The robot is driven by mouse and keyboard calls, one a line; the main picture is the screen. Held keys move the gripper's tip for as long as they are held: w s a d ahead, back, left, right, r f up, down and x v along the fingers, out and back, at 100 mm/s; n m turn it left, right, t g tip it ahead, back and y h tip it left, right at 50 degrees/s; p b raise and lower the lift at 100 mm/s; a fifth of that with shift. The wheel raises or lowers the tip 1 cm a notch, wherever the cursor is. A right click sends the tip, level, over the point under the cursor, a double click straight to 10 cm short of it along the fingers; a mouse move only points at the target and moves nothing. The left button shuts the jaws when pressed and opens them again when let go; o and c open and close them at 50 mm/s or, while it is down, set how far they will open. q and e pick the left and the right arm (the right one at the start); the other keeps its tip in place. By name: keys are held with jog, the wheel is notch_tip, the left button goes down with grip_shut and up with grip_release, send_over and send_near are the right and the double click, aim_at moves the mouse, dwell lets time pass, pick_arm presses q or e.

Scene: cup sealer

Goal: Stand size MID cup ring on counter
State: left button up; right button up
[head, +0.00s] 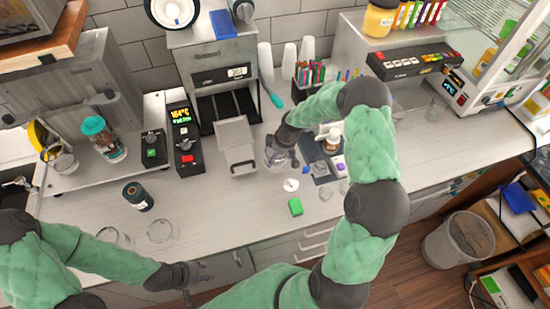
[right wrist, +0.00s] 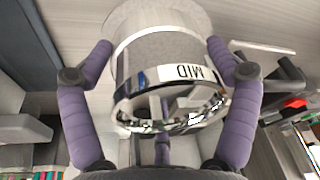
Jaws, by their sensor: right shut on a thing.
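The MID cup ring (right wrist: 175,85) is a shiny metal ring with a white label reading MID. My right gripper (right wrist: 165,85) has its purple fingers on both sides of it and is shut on it. In the head view my right gripper (head: 281,152) is over the counter (head: 265,205), in front of the sealer's right side, with the ring (head: 273,158) at its fingers. Whether the ring touches the counter cannot be told. My left gripper (head: 196,280) is empty, its fingers apart, low in front of the counter's front edge.
The cup sealer (head: 225,85) with its tray (head: 240,160) stands left of the right gripper. A dark can (head: 138,197) and clear round items (head: 162,231) are at left.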

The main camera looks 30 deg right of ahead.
jog(key=shift+w+f, duration=0.55)
jog(key=shift+f, duration=0.05)
jog(key=x, duration=0.1)
jog(key=p+x, duration=0.1)
jog(key=x, duration=0.1)
jog(key=shift+s+d+f, duration=0.15)
jog(key=shift+s, duration=0.05)
jog(key=o, duration=1.1)
jog(key=shift+s, duration=0.1)
jog(key=b+v, duration=0.1)
jog(key=v, duration=1.1)
